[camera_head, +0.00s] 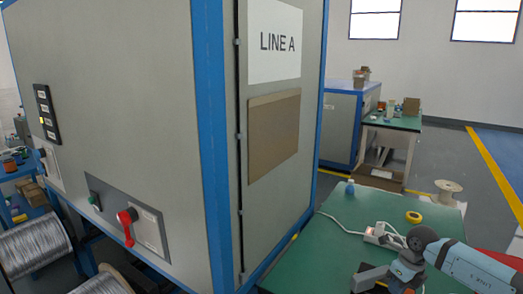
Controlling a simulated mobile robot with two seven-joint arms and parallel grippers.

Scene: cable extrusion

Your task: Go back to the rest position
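My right arm (460,262) comes in from the right edge, over the green table (325,248). It bends at a dark grey joint and runs down to the bottom edge. A dark part (372,277) at its lower end may be my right gripper; it is small and cut off, so its fingers cannot be made out. My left arm and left gripper are not in view.
A tall grey machine with blue edges (214,150) and a "LINE A" sign (274,42) fills the left and middle. A red switch (127,222) sticks out. The table holds a white power strip (376,234), yellow tape (413,217) and a blue bottle (350,187). Wire spools (35,245) stand lower left.

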